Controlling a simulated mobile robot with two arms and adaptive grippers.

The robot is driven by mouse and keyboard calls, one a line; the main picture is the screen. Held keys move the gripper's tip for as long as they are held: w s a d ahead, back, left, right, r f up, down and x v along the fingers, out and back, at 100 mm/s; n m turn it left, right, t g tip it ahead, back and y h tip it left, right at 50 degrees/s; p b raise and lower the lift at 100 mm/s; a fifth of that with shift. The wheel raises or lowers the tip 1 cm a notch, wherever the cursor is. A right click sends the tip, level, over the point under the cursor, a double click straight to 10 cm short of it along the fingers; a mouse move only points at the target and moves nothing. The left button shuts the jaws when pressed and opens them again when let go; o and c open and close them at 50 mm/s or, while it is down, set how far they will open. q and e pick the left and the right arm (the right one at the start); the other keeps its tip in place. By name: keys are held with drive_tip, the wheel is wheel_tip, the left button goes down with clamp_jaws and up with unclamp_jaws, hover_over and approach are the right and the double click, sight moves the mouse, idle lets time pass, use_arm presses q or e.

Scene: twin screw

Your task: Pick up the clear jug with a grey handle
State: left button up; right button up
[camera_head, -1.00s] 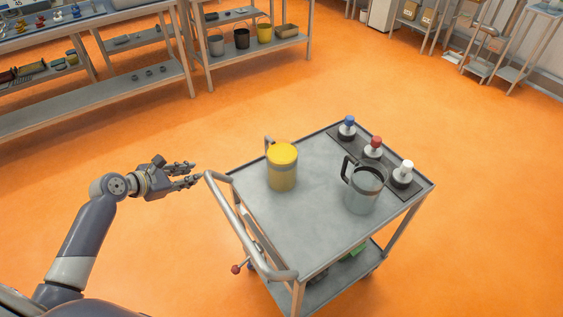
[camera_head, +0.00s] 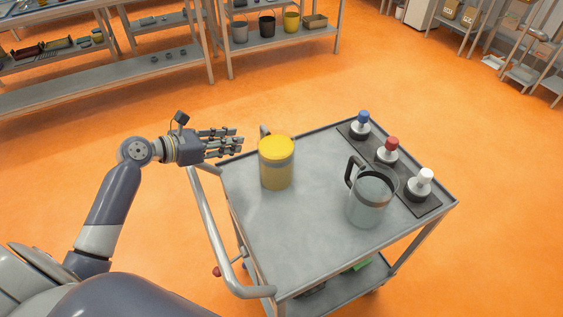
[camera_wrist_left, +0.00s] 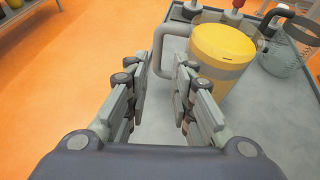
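A jug with a yellow lid and yellow body (camera_head: 276,163) stands upright on the cart top; its grey handle (camera_wrist_left: 160,48) faces my gripper. A clear jug (camera_head: 370,200) with a dark handle (camera_head: 355,172) stands upright to its right; it also shows at the right edge of the left wrist view (camera_wrist_left: 288,52). My left gripper (camera_head: 238,141) is open and empty at the cart's left edge, just left of the yellow jug. In the left wrist view its fingertips (camera_wrist_left: 163,72) are spread, with the grey handle just beyond them. My right gripper is out of view.
The grey cart (camera_head: 290,243) has a raised rim and a push handle (camera_head: 212,225) on its left. Blue, red and white topped pieces (camera_head: 388,150) stand on a dark mat at its right. Shelves (camera_head: 110,90) stand behind, with open orange floor between.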

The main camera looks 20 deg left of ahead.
sight(263, 136)
use_arm(q)
drive_tip(key=x, duration=1.2)
drive_tip(key=shift+w+a+f, duration=0.1)
drive_tip(key=shift+a+f, duration=0.05)
drive_tip(key=shift+a, duration=0.15)
clamp_jaws()
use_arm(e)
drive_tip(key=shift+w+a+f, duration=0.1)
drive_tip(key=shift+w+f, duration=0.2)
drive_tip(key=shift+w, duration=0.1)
use_arm(q)
drive_tip(key=shift+a+r, duration=0.1)
drive_tip(key=shift+r, duration=0.1)
